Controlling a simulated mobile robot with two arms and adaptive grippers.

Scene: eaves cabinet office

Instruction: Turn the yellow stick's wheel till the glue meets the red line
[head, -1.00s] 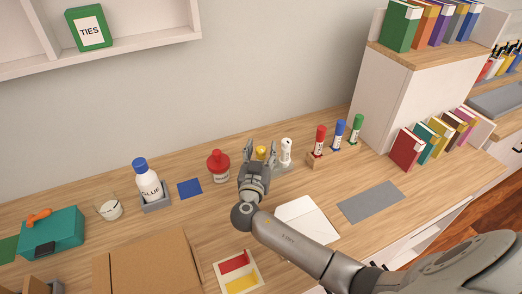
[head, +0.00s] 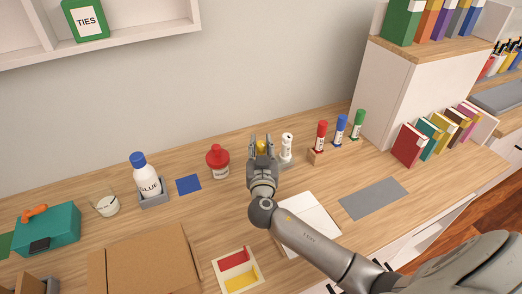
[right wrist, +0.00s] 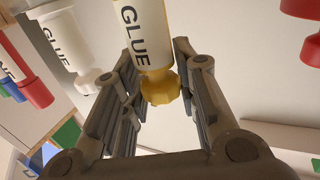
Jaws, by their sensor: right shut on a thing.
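The yellow stick (right wrist: 143,35) is a white tube marked GLUE with a ridged yellow wheel (right wrist: 160,87) at its end. In the head view only its yellow part (head: 261,147) shows, between the fingers. My right gripper (head: 262,142) is shut on the wheel, with one finger on each side; it also fills the right wrist view (right wrist: 158,75). The red line and the glue's level cannot be made out. My left gripper is not in view.
A white glue stick (head: 286,148) stands close to the right of my gripper. A red-capped bottle (head: 218,160) stands to its left. Red (head: 320,135), blue (head: 340,129) and green (head: 358,123) sticks stand further right. White paper (head: 303,220) lies in front.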

